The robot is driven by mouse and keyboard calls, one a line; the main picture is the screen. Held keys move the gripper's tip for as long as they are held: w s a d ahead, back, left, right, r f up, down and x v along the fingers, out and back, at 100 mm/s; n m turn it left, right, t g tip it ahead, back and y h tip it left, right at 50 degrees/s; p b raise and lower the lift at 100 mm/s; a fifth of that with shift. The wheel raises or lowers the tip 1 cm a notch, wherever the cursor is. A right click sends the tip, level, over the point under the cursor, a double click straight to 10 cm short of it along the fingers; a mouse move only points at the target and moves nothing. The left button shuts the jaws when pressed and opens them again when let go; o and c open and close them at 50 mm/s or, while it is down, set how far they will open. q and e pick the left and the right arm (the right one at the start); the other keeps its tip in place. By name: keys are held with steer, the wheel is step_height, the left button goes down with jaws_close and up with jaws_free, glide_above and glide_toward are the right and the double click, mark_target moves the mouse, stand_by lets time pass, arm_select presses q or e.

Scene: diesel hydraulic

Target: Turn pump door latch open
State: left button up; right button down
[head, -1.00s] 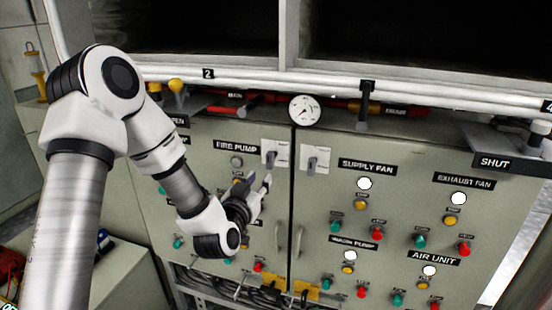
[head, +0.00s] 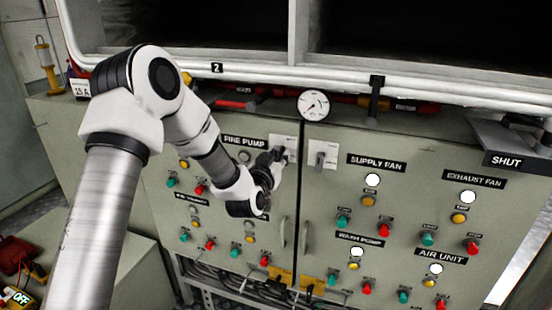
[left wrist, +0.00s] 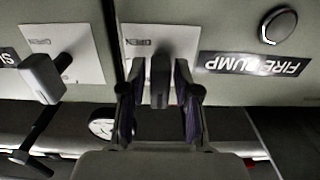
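The pump door latch is a grey handle (left wrist: 160,72) on a white plate (head: 283,143), right of the FIRE PUMP label (head: 244,142) on the left cabinet door. In the left wrist view, which is upside down, my left gripper (left wrist: 156,88) is open with a finger on each side of the handle. Gaps show between fingers and handle, so it is not clamped. In the head view my left gripper (head: 279,156) is at the plate and hides part of the latch. My right gripper is not in view.
A second, similar latch (head: 321,156) is on the door to the right, close by. A round gauge (head: 314,105) and a white pipe (head: 340,81) run above the doors. Door pull handles (head: 283,233) and several coloured buttons stick out below.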

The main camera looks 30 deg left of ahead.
arm_select(q)
jaws_close()
steer(key=m, duration=0.4)
steer(key=shift+m, duration=0.3)
steer(key=m, duration=0.4)
steer(key=shift+m, duration=0.3)
steer(key=m, duration=0.8)
steer(key=shift+o, duration=1.5)
jaws_free()
steer(key=shift+s, duration=0.1)
